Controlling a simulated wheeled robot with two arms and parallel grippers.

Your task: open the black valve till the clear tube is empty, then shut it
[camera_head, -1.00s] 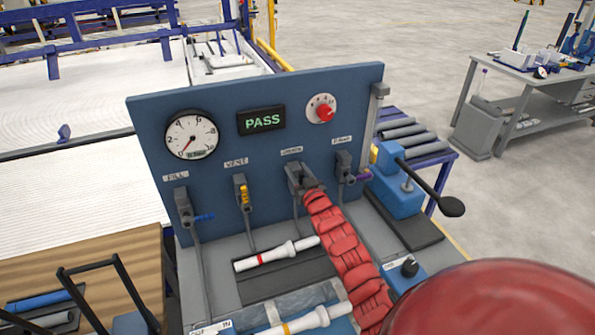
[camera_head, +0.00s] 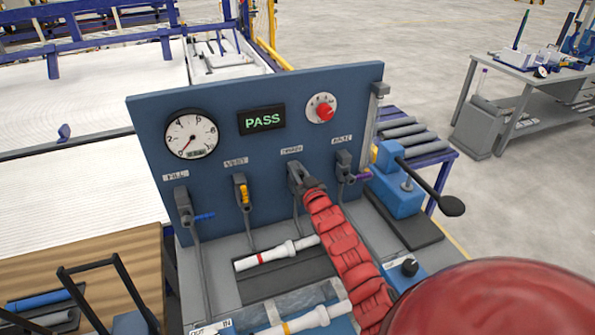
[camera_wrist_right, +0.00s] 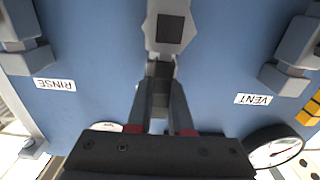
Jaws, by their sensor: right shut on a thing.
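The valve under the DRAIN label (camera_head: 297,176) is the third of the row on the blue panel. Its grey body also shows in the wrist view (camera_wrist_right: 168,30). My right gripper (camera_head: 309,185) reaches it at the end of the red-sleeved arm. In the wrist view the fingers (camera_wrist_right: 160,92) are closed on the dark handle, which they mostly hide, so its angle is hard to tell. A slim upright tube (camera_head: 372,118) stands at the panel's right edge; I cannot make out any liquid in it. My left gripper is not in view.
The FILL valve (camera_head: 183,205) has a blue handle, VENT (camera_head: 241,190) a yellow one and RINSE (camera_head: 344,165) a purple one. Above are a gauge (camera_head: 191,136), a PASS display (camera_head: 261,119) and a red knob (camera_head: 325,111). A blue lever device (camera_head: 398,188) stands right.

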